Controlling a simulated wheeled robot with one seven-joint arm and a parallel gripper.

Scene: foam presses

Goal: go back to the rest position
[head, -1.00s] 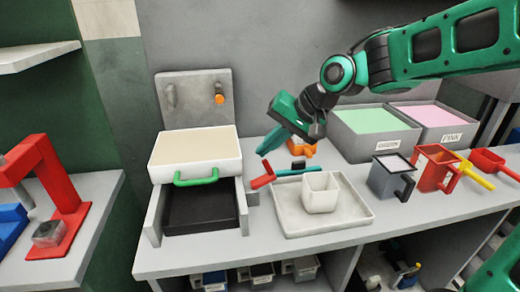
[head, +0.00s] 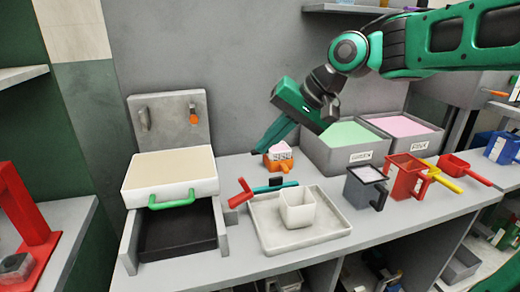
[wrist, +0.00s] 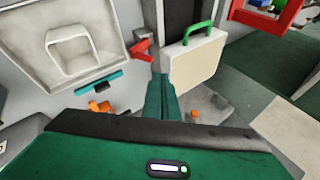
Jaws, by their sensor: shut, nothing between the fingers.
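My gripper (head: 262,148) is shut and empty in the head view. It hangs in the air above the back of the counter, between the foam press and the green bin. In the wrist view its shut green fingers (wrist: 160,100) point toward the press lid. The press has a cream-topped lid (head: 170,172) with a green handle (head: 172,201) and a dark open drawer (head: 176,232) below it. The lid also shows in the wrist view (wrist: 196,62).
A tray (head: 330,236) holds a white cup (head: 298,208). A red and teal tool (head: 262,190) lies at its back edge, near an orange object (head: 280,160). Green (head: 345,134) and pink (head: 402,124) bins stand behind grey (head: 364,188) and red (head: 406,178) jugs. A red press (head: 25,210) stands left.

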